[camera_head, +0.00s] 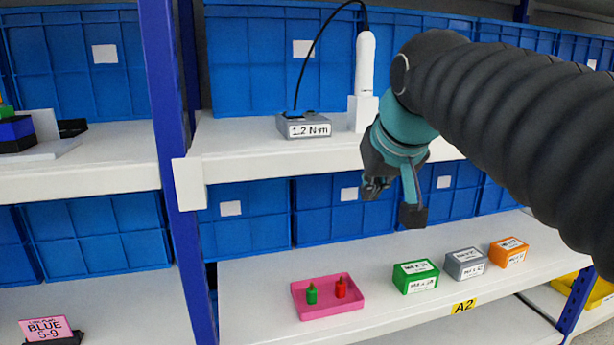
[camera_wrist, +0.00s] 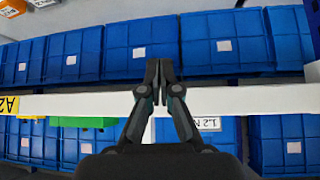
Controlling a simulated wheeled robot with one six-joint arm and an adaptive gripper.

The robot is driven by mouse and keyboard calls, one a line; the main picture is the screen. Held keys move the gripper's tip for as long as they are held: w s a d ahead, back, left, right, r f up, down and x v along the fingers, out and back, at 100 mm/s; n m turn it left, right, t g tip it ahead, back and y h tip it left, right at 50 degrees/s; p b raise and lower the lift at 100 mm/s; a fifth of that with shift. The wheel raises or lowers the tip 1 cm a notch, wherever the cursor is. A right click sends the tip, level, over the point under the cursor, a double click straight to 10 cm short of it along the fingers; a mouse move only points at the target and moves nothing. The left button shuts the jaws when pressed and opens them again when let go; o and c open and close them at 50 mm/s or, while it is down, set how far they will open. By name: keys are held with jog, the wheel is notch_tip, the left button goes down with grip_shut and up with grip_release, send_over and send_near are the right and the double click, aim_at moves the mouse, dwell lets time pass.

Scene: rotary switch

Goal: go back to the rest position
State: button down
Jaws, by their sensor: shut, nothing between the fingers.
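My gripper (camera_head: 375,188) hangs in front of the shelf rack, right of the centre of the head view, with my dark ribbed arm reaching in from the right. In the wrist view my gripper (camera_wrist: 158,72) has its two fingertips together, and nothing shows between them. The fingers point toward blue bins and appear clear of every object. A grey box labelled 1.2 N·m (camera_head: 304,127) sits on the upper shelf, left of my gripper, with a black cable rising from it to a white upright device (camera_head: 365,70).
The lower shelf (camera_head: 250,285) carries a pink tray (camera_head: 328,308) with a green and a red piece, then green (camera_head: 415,276), grey (camera_head: 465,263) and orange (camera_head: 508,251) boxes. Blue bins (camera_head: 265,65) line the back. A blue post (camera_head: 170,150) stands at left.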

jog(key=s+d+f+g, duration=0.1)
jog(key=s+d+f, duration=0.2)
jog(key=s+f, duration=0.5)
jog(key=s+d+f+m+g+h, duration=0.1)
jog(key=s+d+f, duration=0.2)
jog(key=s+f, duration=0.5)
notch_tip(320, 180, down, 8)
jog(key=shift+f+m, duration=0.2)
jog(key=shift+m, duration=0.1)
